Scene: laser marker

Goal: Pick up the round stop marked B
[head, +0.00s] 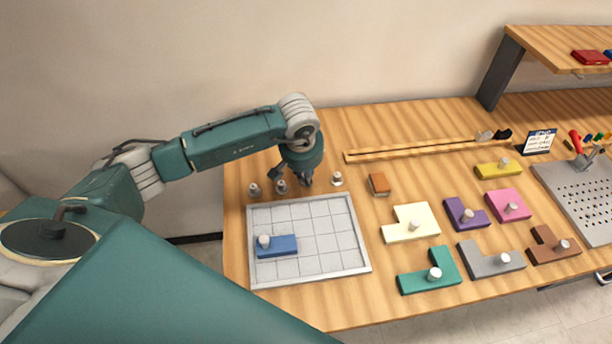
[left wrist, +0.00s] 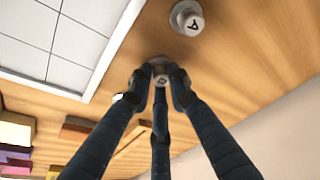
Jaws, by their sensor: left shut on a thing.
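My left gripper (head: 307,183) points down at the table behind the grid board. In the left wrist view its three dark fingers (left wrist: 160,88) are shut on a small round metal stop (left wrist: 160,72). The mark on its top is partly hidden and I cannot read it clearly. A stop marked A (left wrist: 187,18) stands apart beside it. In the head view, two round stops (head: 281,186) (head: 254,189) stand left of the gripper, and another stop (head: 337,179) stands to its right. My right gripper is not in view.
The white grid board (head: 363,262) lies in front with a blue knobbed piece (head: 280,246) on it. Several coloured knobbed pieces, among them a cream one (head: 408,225), lie to the right. A small brown block (head: 379,184) and a long wooden rail (head: 420,150) lie near the back.

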